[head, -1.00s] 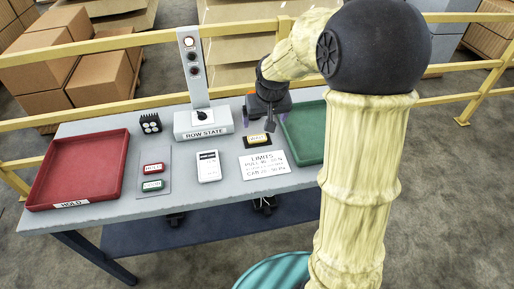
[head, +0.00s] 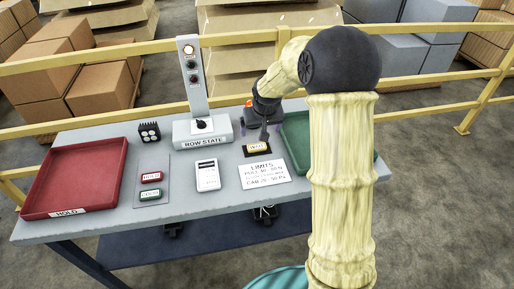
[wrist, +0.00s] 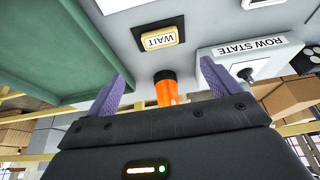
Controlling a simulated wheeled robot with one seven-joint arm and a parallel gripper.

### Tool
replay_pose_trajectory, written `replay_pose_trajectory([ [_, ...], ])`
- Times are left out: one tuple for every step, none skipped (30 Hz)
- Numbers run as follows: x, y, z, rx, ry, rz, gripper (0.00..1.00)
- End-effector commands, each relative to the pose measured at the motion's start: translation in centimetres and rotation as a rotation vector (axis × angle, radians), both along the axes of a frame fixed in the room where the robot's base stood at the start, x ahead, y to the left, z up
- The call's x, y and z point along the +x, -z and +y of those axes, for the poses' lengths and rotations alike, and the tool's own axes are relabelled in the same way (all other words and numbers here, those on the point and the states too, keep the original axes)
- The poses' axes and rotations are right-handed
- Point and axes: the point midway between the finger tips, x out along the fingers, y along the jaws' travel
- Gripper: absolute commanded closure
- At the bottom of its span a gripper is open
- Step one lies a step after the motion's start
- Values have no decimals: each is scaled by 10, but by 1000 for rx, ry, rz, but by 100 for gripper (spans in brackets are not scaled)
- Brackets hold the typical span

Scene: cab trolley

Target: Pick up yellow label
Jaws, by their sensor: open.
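The yellow label (head: 256,148) reads WAIT and lies on a small dark pad on the table. An orange cylinder with a black end (wrist: 166,90) shows between the fingers.
The row-state box (head: 203,131) with its upright post stands left of the gripper. A green tray (head: 298,140) is close on the right. A red tray (head: 78,178), a panel with red and green labels (head: 152,178), a white device (head: 207,175) and the limits sheet (head: 264,172) share the table.

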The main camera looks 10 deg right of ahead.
Motion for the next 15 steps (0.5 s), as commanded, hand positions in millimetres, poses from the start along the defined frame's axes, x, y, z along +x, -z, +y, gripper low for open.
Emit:
replay_pose_trajectory([
  [3, 10, 1, 0, -2, 4, 11],
  [5, 15, 1, 1, -1, 3, 11],
  [8, 21, 1, 1, 0, 4, 11],
  [10, 26, 0, 0, 0, 3, 11],
  [12, 31, 0, 0, 0, 3, 11],
  [14, 37, 0, 0, -1, 3, 11],
  [16, 41, 0, 0, -1, 2, 11],
  [18, 45, 0, 0, 0, 2, 11],
  [20, 49, 0, 0, 0, 1, 11],
  [21, 51, 1, 0, 0, 1, 11],
  [21, 53, 1, 0, 0, 1, 11],
  [22, 55, 1, 0, 0, 1, 11],
  [22, 55, 1, 0, 0, 0, 11],
  [22, 55, 1, 0, 0, 0, 11],
  [22, 55, 0, 0, 0, -1, 11],
])
